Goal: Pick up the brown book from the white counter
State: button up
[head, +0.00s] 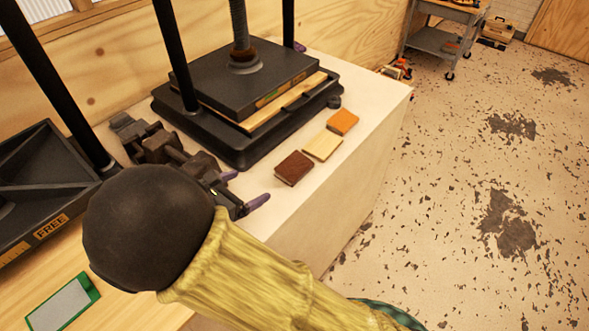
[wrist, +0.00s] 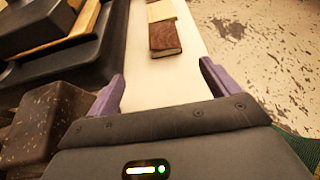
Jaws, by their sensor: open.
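The brown book (head: 294,168) is a small, dark reddish-brown block lying flat on the white counter (head: 270,212), near its front edge. In the wrist view the brown book (wrist: 165,38) lies ahead of my gripper (wrist: 163,83), roughly in line with the gap between the purple fingertips. My gripper (head: 245,190) is open and empty, to the lower left of the book and apart from it. My arm hides part of the counter in the head view.
A tan block (head: 323,145) and an orange block (head: 342,121) lie in a row beyond the book. A black press (head: 232,150) stands left of them. A dark lumpy object (head: 160,143) lies left of my gripper. Right of the counter is open floor.

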send_near(294, 168)
jog(key=w, duration=0.1)
jog(key=w+d+f, duration=0.1)
jog(key=w, duration=0.1)
jog(key=shift+f, duration=0.1)
jog(key=shift+d, duration=0.1)
jog(key=shift+s, duration=0.1)
jog(key=shift+s+d+x, duration=0.1)
jog(key=shift+x, duration=1.2)
jog(key=shift+s+d+x, duration=0.1)
jog(key=shift+d+x, duration=0.05)
jog(key=shift+x, duration=1.15)
jog(key=shift+s, duration=0.1)
jog(key=c, duration=1.1)
jog(key=shift+a, duration=0.1)
